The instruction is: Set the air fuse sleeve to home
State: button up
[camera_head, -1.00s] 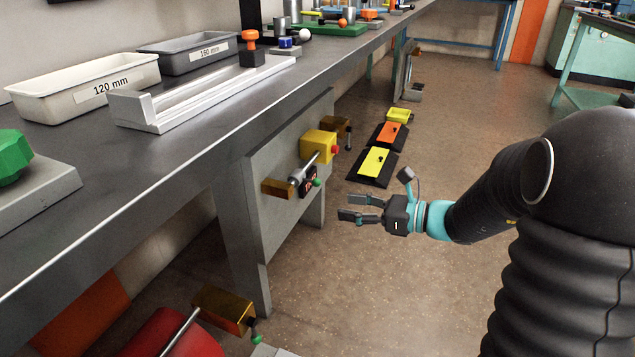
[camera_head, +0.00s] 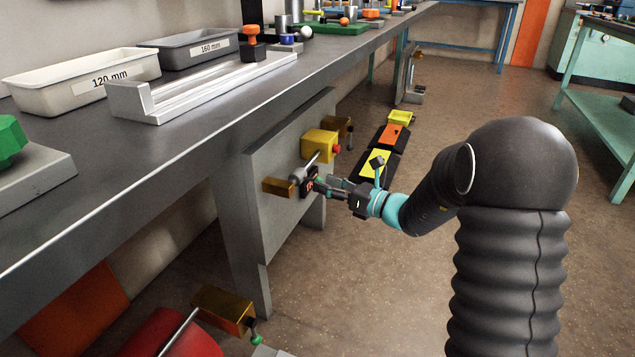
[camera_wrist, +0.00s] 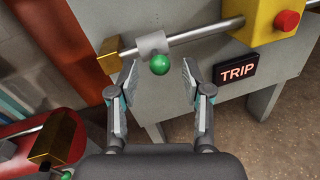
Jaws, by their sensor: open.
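The air fuse sleeve is a grey collar (camera_wrist: 152,43) on a bright rod (camera_wrist: 195,35), with a green ball knob (camera_wrist: 160,64) on its near side. It sits closer to the brass block (camera_wrist: 119,64) than to the yellow box (camera_wrist: 260,22), with a short length of bare rod before the block. In the head view the sleeve (camera_head: 296,174) is on the grey panel under the bench. My gripper (camera_wrist: 158,72) is open, its fingers on either side of the green knob with visible gaps. My gripper (camera_head: 322,184) partly covers this area in the head view.
A lit TRIP sign (camera_wrist: 237,69) is right of the fingers. A red button (camera_wrist: 287,20) is on the yellow box. A second brass block (camera_head: 224,308) and red drum (camera_head: 175,335) are low at front left.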

aim_at(307, 179)
jog(key=shift+x, duration=1.7)
grip_shut()
